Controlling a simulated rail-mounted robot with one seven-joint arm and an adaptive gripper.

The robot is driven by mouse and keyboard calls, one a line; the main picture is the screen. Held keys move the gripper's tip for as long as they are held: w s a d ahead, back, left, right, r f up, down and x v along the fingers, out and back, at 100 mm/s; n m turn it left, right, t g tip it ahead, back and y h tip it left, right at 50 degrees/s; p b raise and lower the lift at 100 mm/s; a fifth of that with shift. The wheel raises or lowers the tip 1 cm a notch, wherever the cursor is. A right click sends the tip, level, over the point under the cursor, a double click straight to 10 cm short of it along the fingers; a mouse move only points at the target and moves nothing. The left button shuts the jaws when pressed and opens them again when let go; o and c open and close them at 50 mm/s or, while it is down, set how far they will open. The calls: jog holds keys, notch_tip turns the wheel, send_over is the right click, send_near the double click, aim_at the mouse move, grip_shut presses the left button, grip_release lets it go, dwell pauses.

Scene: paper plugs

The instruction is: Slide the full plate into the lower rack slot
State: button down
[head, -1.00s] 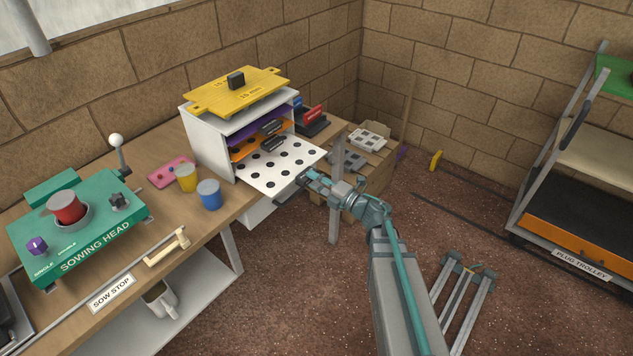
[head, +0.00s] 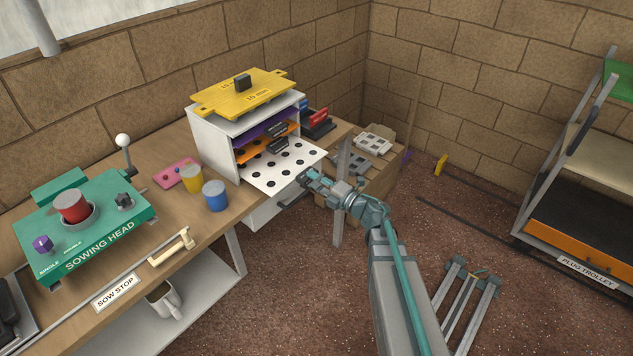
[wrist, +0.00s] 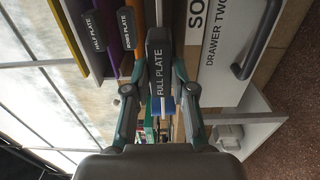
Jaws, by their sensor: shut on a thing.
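The full plate (head: 285,170) is a white sheet with rows of black holes. It lies partly inside the lower slot of the white rack (head: 212,145), with much of it sticking out at the front. In the wrist view its dark handle (wrist: 158,65), marked FULL PLATE, is between my fingers. My gripper (head: 305,179) is shut on this handle at the plate's outer edge; it also shows in the wrist view (wrist: 158,80). The plate looks about level. Its inner end is hidden in the rack.
An orange plate (head: 257,151) and a purple plate (head: 262,133) sit in the slots above, their dark handles sticking out close over the full plate. A yellow plate (head: 243,93) lies on the rack. A blue cup (head: 214,196) stands left of it. A drawer handle (wrist: 262,45) is beside my gripper.

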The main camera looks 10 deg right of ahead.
aim_at(299, 171)
jog(key=shift+x, duration=6.15)
jog(key=c, duration=0.9)
grip_release()
jog(key=shift+f, duration=0.2)
jog(key=shift+s+d+f, duration=0.1)
jog(key=shift+s+d, duration=0.05)
jog(key=shift+s, duration=0.05)
jog(key=shift+s+d, duration=0.15)
jog(key=shift+v, duration=2.3)
